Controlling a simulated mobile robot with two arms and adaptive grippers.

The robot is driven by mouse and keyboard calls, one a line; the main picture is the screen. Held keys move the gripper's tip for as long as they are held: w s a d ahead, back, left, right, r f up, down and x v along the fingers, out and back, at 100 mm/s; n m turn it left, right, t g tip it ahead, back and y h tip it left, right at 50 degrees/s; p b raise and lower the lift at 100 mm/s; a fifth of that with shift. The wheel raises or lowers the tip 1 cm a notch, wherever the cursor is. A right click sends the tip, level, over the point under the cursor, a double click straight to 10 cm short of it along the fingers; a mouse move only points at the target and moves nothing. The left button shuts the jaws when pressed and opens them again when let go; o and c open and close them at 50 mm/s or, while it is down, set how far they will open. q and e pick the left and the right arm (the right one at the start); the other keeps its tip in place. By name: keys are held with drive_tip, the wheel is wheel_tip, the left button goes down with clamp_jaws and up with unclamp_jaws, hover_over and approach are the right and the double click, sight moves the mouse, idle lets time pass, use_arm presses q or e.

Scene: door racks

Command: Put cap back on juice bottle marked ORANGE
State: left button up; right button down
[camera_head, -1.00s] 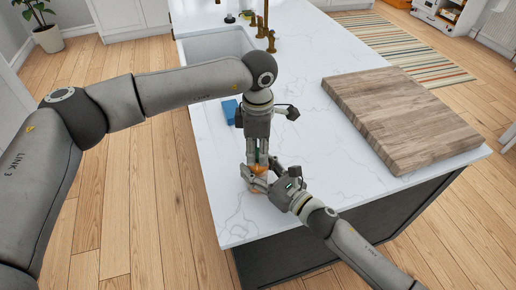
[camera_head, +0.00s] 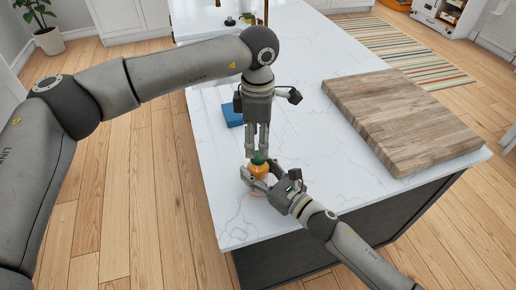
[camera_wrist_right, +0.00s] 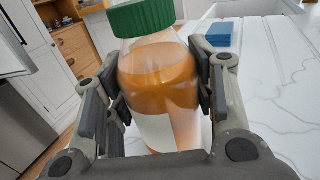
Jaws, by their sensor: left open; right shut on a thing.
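The juice bottle (camera_head: 258,172) holds orange juice and stands upright on the white counter near its front left edge. My right gripper (camera_head: 260,179) is shut around its body from the right. In the right wrist view the bottle (camera_wrist_right: 160,75) sits between both fingers, with a pale label low on it; no lettering is readable. A green ribbed cap (camera_wrist_right: 141,17) sits at the top of the clear neck, and I cannot tell how tightly. The cap (camera_head: 258,158) also shows in the head view. My left gripper (camera_head: 257,153) is open, pointing down just above the cap.
A blue block (camera_head: 232,114) lies on the counter behind the bottle, left of my left gripper. A thick wooden board (camera_head: 400,115) covers the right of the counter. A sink and brass tap are at the back. The counter between bottle and board is clear.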

drive_tip(key=c, duration=0.5)
unclamp_jaws()
drive_tip(key=shift+c, duration=0.2)
use_arm(q)
wheel_tip(320, 180, up, 7)
use_arm(e)
drive_tip(key=v, duration=1.2)
